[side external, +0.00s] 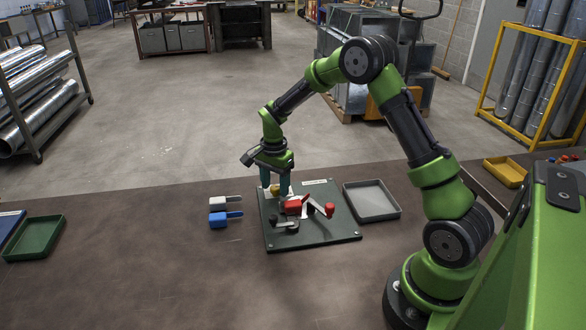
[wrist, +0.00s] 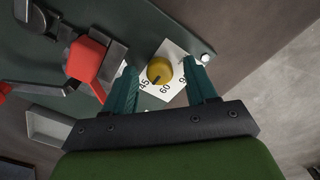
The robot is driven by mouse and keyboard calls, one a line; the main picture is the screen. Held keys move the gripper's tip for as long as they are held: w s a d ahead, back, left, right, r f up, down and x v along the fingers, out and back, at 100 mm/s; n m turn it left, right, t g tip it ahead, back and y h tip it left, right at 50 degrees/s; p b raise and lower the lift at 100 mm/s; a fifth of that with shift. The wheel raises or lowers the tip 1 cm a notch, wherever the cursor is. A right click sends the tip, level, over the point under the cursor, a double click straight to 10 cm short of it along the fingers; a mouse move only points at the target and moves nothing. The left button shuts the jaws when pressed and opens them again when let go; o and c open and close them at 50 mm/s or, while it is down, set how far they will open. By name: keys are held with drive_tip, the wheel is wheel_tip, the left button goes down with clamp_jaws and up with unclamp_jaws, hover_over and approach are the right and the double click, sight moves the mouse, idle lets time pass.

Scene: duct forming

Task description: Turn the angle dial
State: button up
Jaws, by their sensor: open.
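The yellow dial (wrist: 160,71) sits on a white scale plate (wrist: 172,92) with printed numbers, 45 and 60 among them. A dark pointer mark on the dial faces the numbers. In the side view the dial (side external: 275,190) shows only partly, behind and between the fingers. My gripper (wrist: 165,80) is open, with one teal finger on each side of the dial and visible gaps to it. In the side view my gripper (side external: 274,188) points down over the back left part of the dark green panel (side external: 335,228). I cannot tell the exact fingertip height.
A red-handled lever and clamp (side external: 295,206) stand on the panel close to my gripper, also in the wrist view (wrist: 88,60). A grey tray (side external: 372,201) lies right of the panel. Grey and blue tools (side external: 219,220) lie left, a green tray (side external: 35,238) farther left. The front left table is clear.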

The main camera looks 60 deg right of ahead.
drive_tip(key=shift+c, duration=0.3)
drive_tip(key=c, duration=1)
drive_tip(key=shift+n, duration=0.3)
drive_tip(key=n, duration=1.3)
drive_tip(key=shift+n, duration=2.1)
